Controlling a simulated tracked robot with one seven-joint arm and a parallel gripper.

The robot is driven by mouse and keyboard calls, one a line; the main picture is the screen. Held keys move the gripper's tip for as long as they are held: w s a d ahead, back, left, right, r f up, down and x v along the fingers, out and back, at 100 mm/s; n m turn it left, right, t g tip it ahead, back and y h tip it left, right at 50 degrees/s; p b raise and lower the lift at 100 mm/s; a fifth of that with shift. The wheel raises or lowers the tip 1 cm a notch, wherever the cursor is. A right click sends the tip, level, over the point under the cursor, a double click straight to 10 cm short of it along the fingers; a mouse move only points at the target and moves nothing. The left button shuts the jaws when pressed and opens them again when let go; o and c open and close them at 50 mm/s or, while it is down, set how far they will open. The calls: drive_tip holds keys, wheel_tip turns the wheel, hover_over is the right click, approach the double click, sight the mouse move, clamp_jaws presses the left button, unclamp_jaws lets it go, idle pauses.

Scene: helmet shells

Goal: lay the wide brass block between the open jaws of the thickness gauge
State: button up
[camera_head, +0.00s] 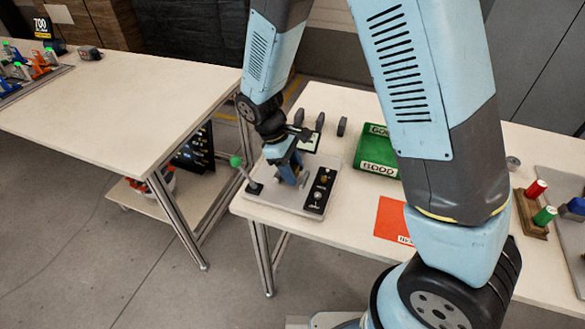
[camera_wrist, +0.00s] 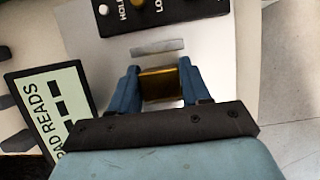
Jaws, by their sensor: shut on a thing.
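My gripper (camera_wrist: 160,72) is shut on the brass block (camera_wrist: 160,86), with one blue finger on each side of it. In the head view my gripper (camera_head: 290,168) reaches down over the thickness gauge (camera_head: 272,198), and the block cannot be made out there. The gauge has a pale base plate, a black control panel (camera_head: 320,190), a lever with a green knob (camera_head: 236,161) and a display (camera_wrist: 47,118). In the wrist view a grey metal bar (camera_wrist: 158,47) lies between the block and the panel. I cannot tell whether the block touches the plate.
A green box (camera_head: 377,152) marked GOOD and an orange-red mat (camera_head: 393,220) lie right of the gauge. Several dark upright pieces (camera_head: 320,122) stand behind it. A wooden stand (camera_head: 530,214) with red and green pegs is farther right. Another table (camera_head: 130,100) stands left, across a gap.

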drive_tip(key=shift+f, duration=0.45)
drive_tip(key=o, duration=1.3)
drive_tip(key=shift+r, duration=0.1)
drive_tip(key=v, duration=1.3)
drive_tip(key=d+r+m+y, duration=0.2)
drive_tip(key=d+r+m, duration=0.1)
drive_tip(key=d+r, duration=0.55)
drive_tip(key=shift+s+d+r+m+t+y, duration=0.4)
drive_tip(key=shift+s+d+r+m+t, duration=1.2)
drive_tip(key=shift+d, duration=1.85)
drive_tip(key=shift+s+d+r+m+t+y, duration=0.4)
drive_tip(key=shift+s+d+r+m+t, duration=0.4)
drive_tip(key=shift+s+d+r+m, duration=1.9)
drive_tip(key=shift+s+d+r+m+t+y, duration=0.4)
drive_tip(key=shift+s+d+r+m+t, duration=1.25)
drive_tip(key=shift+d, duration=2.5)
